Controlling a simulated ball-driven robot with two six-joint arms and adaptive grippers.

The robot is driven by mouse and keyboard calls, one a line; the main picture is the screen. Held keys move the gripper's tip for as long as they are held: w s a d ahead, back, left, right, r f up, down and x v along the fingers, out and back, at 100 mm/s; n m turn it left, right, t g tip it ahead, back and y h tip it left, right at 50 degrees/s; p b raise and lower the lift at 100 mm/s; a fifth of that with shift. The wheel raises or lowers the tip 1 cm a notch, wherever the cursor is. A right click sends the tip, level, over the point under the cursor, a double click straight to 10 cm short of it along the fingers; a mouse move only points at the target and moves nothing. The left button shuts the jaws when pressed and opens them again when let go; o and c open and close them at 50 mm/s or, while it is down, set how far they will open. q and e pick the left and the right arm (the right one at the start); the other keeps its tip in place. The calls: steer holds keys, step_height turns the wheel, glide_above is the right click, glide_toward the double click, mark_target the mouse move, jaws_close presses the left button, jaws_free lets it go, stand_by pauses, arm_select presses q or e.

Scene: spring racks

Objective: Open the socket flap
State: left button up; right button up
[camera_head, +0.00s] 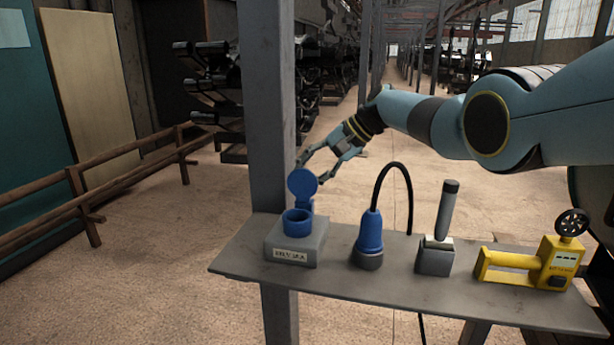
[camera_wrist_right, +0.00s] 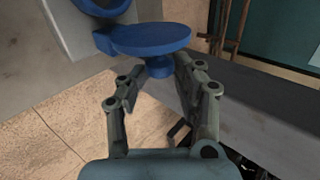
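The socket is a grey box (camera_head: 297,250) with a blue round opening (camera_head: 297,222), standing at the left end of the shelf. Its blue round flap (camera_head: 302,183) stands raised, roughly upright, above the opening. My right gripper (camera_head: 313,171) is just behind the flap, fingers spread. In the right wrist view the flap (camera_wrist_right: 150,38) is seen nearly edge-on past the fingertips. A short blue stub (camera_wrist_right: 158,68) shows between the spread fingers (camera_wrist_right: 158,75); I cannot tell whether they touch it. My left gripper is out of view.
A blue plug (camera_head: 370,235) with a black cable stands right of the socket. Further right on the shelf (camera_head: 400,285) are a grey block with a lever (camera_head: 436,258) and a yellow device with a handwheel (camera_head: 545,264). A grey post (camera_head: 268,110) rises behind the socket.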

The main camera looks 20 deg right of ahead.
steer(key=shift+o, duration=1.2)
steer(key=shift+s+f, duration=0.15)
steer(key=shift+a+f, duration=0.15)
steer(key=shift+a, duration=0.2)
steer(key=v, duration=1.2)
steer(key=shift+w, duration=0.2)
